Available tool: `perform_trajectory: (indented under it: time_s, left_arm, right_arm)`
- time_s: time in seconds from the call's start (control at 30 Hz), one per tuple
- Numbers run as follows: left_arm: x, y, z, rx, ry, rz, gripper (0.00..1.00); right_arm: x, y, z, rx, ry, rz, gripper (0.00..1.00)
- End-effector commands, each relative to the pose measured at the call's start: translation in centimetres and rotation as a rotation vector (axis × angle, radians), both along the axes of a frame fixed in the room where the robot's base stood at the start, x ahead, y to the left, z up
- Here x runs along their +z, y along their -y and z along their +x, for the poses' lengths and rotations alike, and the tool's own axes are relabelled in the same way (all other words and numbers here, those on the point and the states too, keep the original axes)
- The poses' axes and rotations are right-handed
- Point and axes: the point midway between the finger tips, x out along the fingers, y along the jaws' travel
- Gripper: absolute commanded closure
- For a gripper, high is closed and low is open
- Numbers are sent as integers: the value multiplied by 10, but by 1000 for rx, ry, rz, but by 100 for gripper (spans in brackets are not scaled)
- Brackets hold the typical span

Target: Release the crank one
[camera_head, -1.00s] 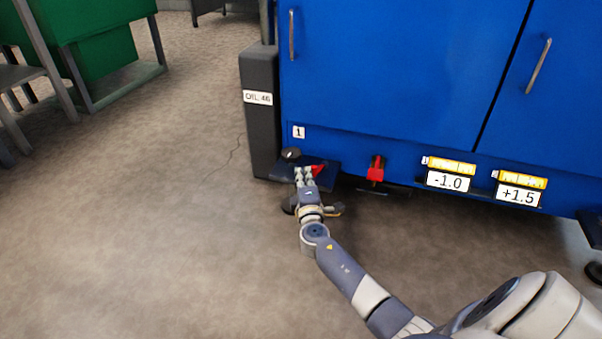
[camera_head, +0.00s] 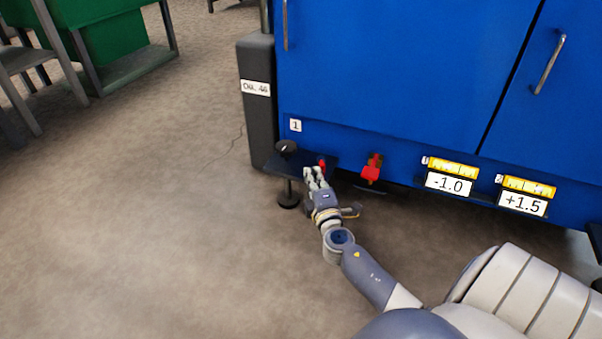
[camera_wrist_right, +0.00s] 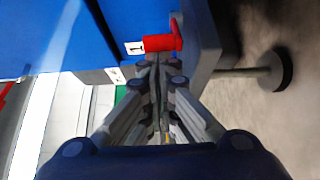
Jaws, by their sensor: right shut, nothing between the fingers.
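A red crank handle (camera_head: 322,164) is at the dark corner bracket under the label "1" (camera_head: 295,125). It is partly hidden behind my right gripper (camera_head: 314,174) in the head view. In the right wrist view the red handle (camera_wrist_right: 160,43) lies just beyond the fingertips, beside a "1" label (camera_wrist_right: 134,48). My right gripper (camera_wrist_right: 152,64) is shut and empty, close to the handle; whether it touches it I cannot tell. My left gripper is not in view.
A second red handle (camera_head: 372,168) hangs to the right on the blue cabinet (camera_head: 390,70). A black knob (camera_head: 286,147) and foot (camera_head: 288,200) are at the corner. Gauges read -1.0 (camera_head: 447,183) and +1.5 (camera_head: 522,204).

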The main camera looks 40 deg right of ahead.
Motion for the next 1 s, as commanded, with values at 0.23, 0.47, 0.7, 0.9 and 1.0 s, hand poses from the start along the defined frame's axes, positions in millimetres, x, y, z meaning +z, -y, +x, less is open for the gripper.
perform_trajectory:
  time_s: [0.23, 0.47, 0.7, 0.9, 1.0]
  left_arm:
    - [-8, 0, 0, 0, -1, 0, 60]
    - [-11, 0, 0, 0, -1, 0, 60]
    - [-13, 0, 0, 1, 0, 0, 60]
    - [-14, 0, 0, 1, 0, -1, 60]
    - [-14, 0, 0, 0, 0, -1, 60]
  right_arm:
    - [-2, 17, -19, -2, -1, 0, 100]
    - [-1, 34, -30, -1, -1, 0, 100]
    - [-1, 47, -36, 0, -1, 0, 100]
    - [-1, 53, -37, 2, 0, 1, 100]
    - [-1, 54, -38, 2, -1, 0, 100]
